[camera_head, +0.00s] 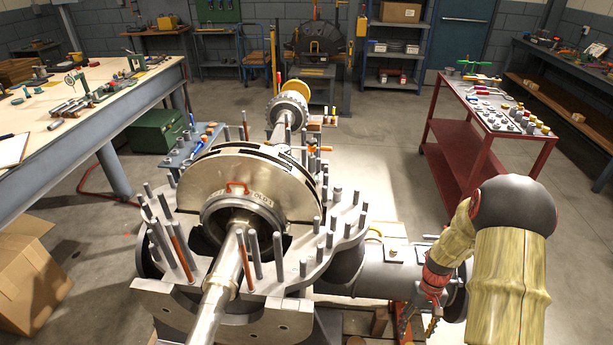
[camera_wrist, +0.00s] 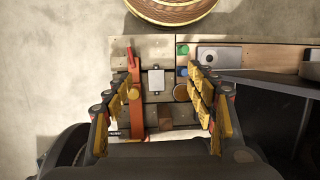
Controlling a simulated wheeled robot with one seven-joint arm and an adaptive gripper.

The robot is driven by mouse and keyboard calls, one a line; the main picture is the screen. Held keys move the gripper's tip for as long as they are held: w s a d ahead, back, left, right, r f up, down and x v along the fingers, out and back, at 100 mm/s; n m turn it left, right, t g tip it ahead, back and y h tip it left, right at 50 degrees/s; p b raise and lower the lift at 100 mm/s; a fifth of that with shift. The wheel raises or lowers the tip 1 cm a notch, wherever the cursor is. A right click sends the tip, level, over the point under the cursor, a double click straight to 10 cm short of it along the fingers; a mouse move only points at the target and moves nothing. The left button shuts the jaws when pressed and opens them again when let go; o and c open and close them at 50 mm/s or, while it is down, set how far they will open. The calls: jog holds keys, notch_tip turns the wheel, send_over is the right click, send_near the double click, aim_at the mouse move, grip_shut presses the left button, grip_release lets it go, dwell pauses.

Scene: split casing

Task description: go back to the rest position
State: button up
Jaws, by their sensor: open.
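My gripper (camera_head: 418,322) hangs low at the right of the casing in the head view, pointing down beside the grey pipe. In the wrist view my gripper (camera_wrist: 163,78) has its yellow-padded fingers spread wide, with nothing held between them. Beneath it are wooden boards (camera_wrist: 155,50) carrying an orange-red bar (camera_wrist: 135,90), a small pale plate (camera_wrist: 156,80) and a brown block (camera_wrist: 178,117). The gap in height between fingers and boards is unclear. The split casing (camera_head: 222,175) stands at the middle of the head view, with a shaft (camera_head: 215,290) through it.
Upright studs (camera_head: 275,250) line the casing flange. The grey pipe (camera_head: 390,275) lies close to my gripper. A red cart (camera_head: 485,135) with small parts stands at the right, a workbench (camera_head: 75,90) at the left. Open floor (camera_head: 385,150) lies between casing and cart.

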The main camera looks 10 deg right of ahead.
jog(key=s+a+r+t+p, duration=0.2)
jog(key=s+a+r, duration=0.2)
jog(key=r, duration=1.1)
jog(key=s+a+r+n+t+h+p, duration=0.1)
jog(key=s+a+r+t, duration=0.2)
jog(key=a+r, duration=0.6)
jog(key=s+a+r+n+t+p, duration=0.1)
jog(key=s+a+r, duration=0.4)
jog(key=r, duration=1.7)
jog(key=shift+s+a+t+h+p, duration=0.15)
jog(key=shift+a+t+h+p, duration=0.15)
jog(key=shift+a+t+p, duration=0.7)
jog(key=shift+a, duration=0.25)
jog(key=shift+c, duration=0.7)
